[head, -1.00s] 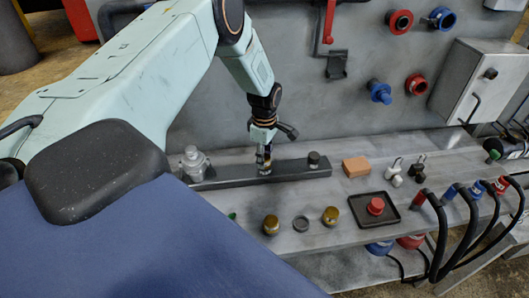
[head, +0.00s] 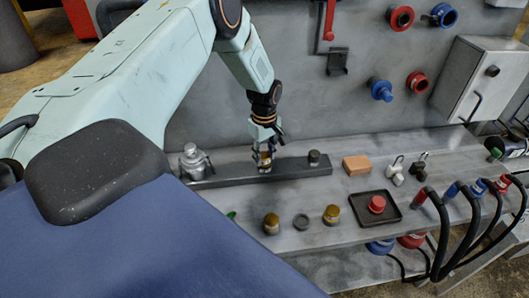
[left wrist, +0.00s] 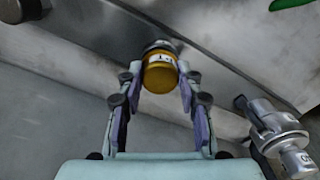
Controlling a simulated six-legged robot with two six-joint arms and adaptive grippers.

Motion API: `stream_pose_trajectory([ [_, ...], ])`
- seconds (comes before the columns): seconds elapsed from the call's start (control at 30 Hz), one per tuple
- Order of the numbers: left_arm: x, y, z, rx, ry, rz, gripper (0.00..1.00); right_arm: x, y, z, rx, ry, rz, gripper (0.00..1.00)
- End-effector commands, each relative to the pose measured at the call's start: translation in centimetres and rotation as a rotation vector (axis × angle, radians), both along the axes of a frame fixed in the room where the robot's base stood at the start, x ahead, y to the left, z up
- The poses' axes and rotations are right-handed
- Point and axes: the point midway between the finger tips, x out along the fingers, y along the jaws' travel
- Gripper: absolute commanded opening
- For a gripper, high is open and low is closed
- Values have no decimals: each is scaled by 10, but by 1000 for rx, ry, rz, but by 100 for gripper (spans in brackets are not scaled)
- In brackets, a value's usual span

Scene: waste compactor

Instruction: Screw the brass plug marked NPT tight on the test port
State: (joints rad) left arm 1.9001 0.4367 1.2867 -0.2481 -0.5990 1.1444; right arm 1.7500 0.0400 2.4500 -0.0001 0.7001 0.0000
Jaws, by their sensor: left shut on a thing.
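My left gripper (head: 266,150) points down over the dark metal bar on the bench. It is shut on a brass plug (head: 265,159), which stands at the middle of the bar. In the left wrist view the brass plug (left wrist: 159,74) sits between the two fingers, with a white label whose print I cannot read. A grey metal port (left wrist: 160,46) shows right behind the plug, in line with it. The plug appears to meet the port, but I cannot tell how deep the thread is in. My right gripper is out of view.
The dark bar (head: 220,177) carries a grey fitting (head: 193,160) at its left and a dark cap (head: 314,158) at its right. Two brass plugs (head: 271,222) (head: 332,214), a grey ring (head: 301,222) and a black tray (head: 391,217) with a red cap lie in front. An orange block (head: 356,165) lies to the right.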

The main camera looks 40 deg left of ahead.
Motion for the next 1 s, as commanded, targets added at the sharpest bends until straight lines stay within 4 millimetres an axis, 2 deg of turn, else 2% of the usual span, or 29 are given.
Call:
stream_pose_trajectory([
  [0.33, 0, 0, -1, 0, -2, -366, 3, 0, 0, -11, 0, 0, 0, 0],
  [0.67, 0, 0, 0, 0, -1, -428, 3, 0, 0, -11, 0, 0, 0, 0],
  [0.7, 0, 0, 0, 0, -1, -428, 38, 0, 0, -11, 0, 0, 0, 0],
  [1.0, 0, 0, 0, 0, -1, -426, 62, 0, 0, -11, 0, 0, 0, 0],
])
